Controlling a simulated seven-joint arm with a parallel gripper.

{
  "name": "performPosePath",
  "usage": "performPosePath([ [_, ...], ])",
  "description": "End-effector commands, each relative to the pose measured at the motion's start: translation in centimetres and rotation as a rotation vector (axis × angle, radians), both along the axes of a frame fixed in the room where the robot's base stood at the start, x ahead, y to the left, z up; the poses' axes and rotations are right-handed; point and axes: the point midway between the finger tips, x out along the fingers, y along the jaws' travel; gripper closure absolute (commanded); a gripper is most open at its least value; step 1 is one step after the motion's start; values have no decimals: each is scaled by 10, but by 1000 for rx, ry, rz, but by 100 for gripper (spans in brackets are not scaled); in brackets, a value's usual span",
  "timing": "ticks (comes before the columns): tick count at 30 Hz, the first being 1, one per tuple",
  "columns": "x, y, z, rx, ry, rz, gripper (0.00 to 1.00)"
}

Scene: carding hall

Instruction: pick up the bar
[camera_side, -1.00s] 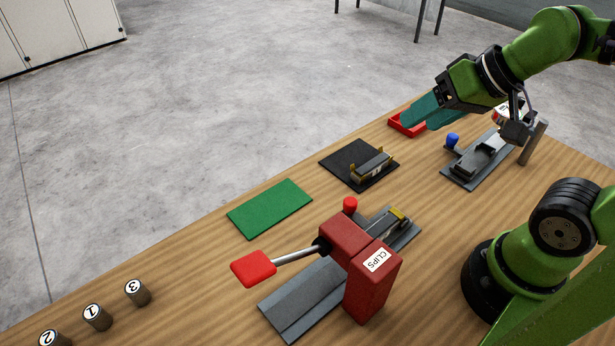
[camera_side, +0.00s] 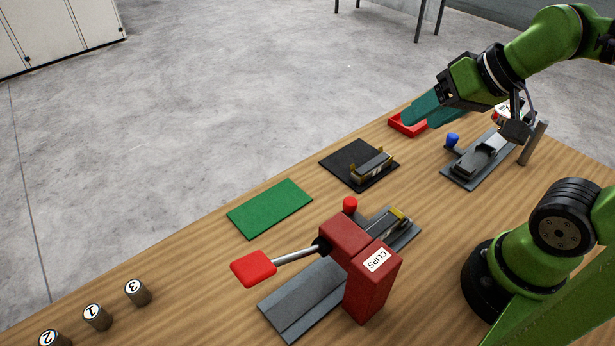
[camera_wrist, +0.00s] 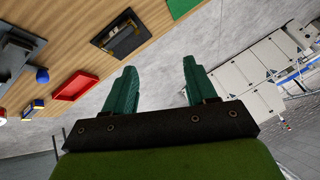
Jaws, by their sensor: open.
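A bar (camera_side: 372,167) with a pale label and yellow pieces at its ends lies on a black mat (camera_side: 341,162) near the table's far edge. The same bar shows in the wrist view (camera_wrist: 122,40), on the black mat at the upper left. My gripper (camera_side: 428,114) is open, its teal fingers above a red tray (camera_side: 398,130), up and to the right of the bar in the side view. In the wrist view my gripper (camera_wrist: 159,68) has its fingers wide apart with nothing between them.
A red press marked CLIPS (camera_side: 366,268) with a long handle stands at the front. A grey fixture (camera_side: 470,168) with a blue knob (camera_side: 452,139) sits right of the mat. A green mat (camera_side: 270,208) lies bare. Numbered cylinders (camera_side: 97,318) stand lower left.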

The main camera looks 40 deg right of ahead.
Motion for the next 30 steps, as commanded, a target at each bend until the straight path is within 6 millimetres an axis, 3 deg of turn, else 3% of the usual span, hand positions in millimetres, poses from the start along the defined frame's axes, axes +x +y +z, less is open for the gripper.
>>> performPosePath([
  [14,0,0,0,0,0,0,44],
  [15,0,0,0,0,0,0,38],
  [23,0,1,0,0,0,2,38],
  [28,5,19,-12,-19,68,88,38],
  [30,8,32,-20,-84,124,216,38],
])
